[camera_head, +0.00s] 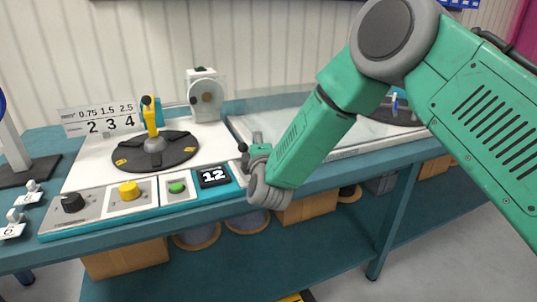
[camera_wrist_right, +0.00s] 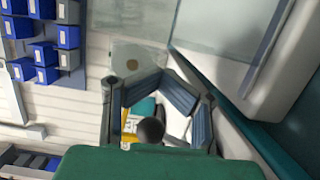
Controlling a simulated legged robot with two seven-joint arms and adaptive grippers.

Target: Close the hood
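The hood looks like the clear, see-through cover (camera_head: 235,88) over the back and right of the white reel machine. In the right wrist view a clear panel (camera_wrist_right: 222,35) with a pale edge shows at the upper right. My right gripper (camera_head: 250,144) is low at the machine's front right corner, beside a small dark knob on a bar. In the wrist view my right gripper's fingers (camera_wrist_right: 164,80) bend towards each other, with a dark round knob (camera_wrist_right: 150,130) low between them. I cannot tell if they touch it. My left gripper is out of view.
A black turntable (camera_head: 183,157) with a yellow lever (camera_head: 150,118) stands at left. Boxes and reels lie below the bench.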

